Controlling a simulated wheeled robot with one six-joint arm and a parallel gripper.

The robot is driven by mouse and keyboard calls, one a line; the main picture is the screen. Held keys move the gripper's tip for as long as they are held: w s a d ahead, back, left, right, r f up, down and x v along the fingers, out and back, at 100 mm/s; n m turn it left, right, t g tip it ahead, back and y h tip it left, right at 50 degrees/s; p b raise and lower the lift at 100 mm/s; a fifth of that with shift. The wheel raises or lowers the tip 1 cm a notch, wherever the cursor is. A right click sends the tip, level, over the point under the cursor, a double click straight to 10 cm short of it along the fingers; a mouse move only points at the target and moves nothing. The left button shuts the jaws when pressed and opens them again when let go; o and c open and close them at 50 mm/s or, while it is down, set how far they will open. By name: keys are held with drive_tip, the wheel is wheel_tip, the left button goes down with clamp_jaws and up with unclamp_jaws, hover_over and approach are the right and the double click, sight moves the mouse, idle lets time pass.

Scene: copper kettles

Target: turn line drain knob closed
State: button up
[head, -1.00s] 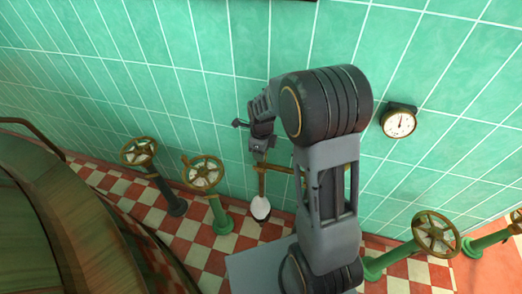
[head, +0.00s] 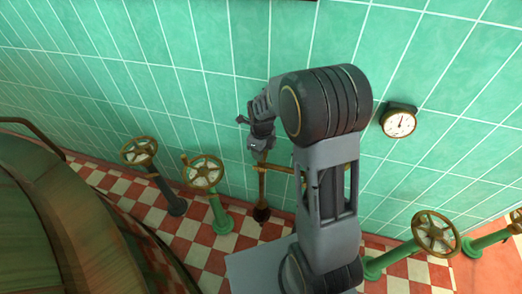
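In the head view my gripper (head: 259,145) points down in front of the tiled wall, at the top of a thin upright brass pipe (head: 262,188). The gripper is small and dark here, and I cannot tell whether its fingers are open or shut. A short brass side pipe (head: 281,169) joins the upright pipe just below the gripper and runs right behind my arm. No line drain knob can be made out; the gripper covers the pipe's top. A dark brown round cup or opening (head: 261,214) is at the pipe's foot, above the checkered floor.
Brass handwheels stand on posts at left (head: 138,151), left of the pipe (head: 203,173) and at right (head: 436,233). A big copper kettle (head: 40,225) fills the lower left. A round gauge (head: 399,122) hangs on the green tiled wall (head: 190,60).

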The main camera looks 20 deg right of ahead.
drive_tip(key=o, duration=0.9)
drive_tip(key=shift+o, duration=0.2)
wheel_tip(320, 180, up, 14)
drive_tip(key=p, duration=0.1)
drive_tip(key=shift+w, duration=0.1)
